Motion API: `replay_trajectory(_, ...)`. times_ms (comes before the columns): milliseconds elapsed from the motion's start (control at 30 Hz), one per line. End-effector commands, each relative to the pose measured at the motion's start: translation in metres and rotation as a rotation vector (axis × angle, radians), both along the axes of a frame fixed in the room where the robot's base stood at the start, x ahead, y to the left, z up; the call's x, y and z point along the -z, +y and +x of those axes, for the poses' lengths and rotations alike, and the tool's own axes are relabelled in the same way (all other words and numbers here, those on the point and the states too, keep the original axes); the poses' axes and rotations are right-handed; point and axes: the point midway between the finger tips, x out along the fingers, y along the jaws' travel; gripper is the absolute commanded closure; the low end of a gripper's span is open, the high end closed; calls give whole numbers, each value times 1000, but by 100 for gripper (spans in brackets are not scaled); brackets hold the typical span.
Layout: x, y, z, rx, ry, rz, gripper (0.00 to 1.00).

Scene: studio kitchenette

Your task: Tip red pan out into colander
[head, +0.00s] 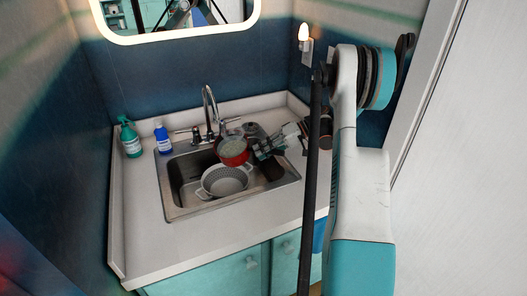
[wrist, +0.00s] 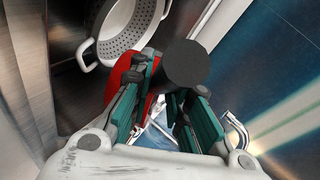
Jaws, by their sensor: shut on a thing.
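The red pan (head: 234,159) is in the head view over the sink, just behind and above the colander, with pale contents showing inside. Its red side also shows in the wrist view (wrist: 122,78), partly hidden by a finger. My gripper (head: 262,150) is right of the pan and shut on it, at its handle side. In the wrist view a dark round end (wrist: 185,64), seemingly the handle's, shows by the fingers. The white colander (head: 224,184) stands upright in the sink with perforated walls and two handles. I cannot see pan contents in it.
The steel sink (head: 180,213) is set in a pale counter (head: 140,222). A faucet (head: 209,105) rises behind the pan. A green bottle (head: 130,138) and a blue bottle (head: 163,138) stand left of it. The front counter is clear.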

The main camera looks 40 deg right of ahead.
Motion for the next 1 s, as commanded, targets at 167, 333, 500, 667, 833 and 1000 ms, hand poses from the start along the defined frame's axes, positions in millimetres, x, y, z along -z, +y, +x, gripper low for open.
replay_trajectory(167,-5,3,-1,0,-32,-54,100)
replay_trajectory(333,-6,4,-1,0,-54,-96,100)
replay_trajectory(500,-7,5,-2,1,-75,-136,100)
replay_trajectory(667,-8,6,-3,0,-95,-176,100)
replay_trajectory(833,-9,9,-4,1,-121,-225,100)
replay_trajectory(1000,-9,11,-5,1,-151,-280,100)
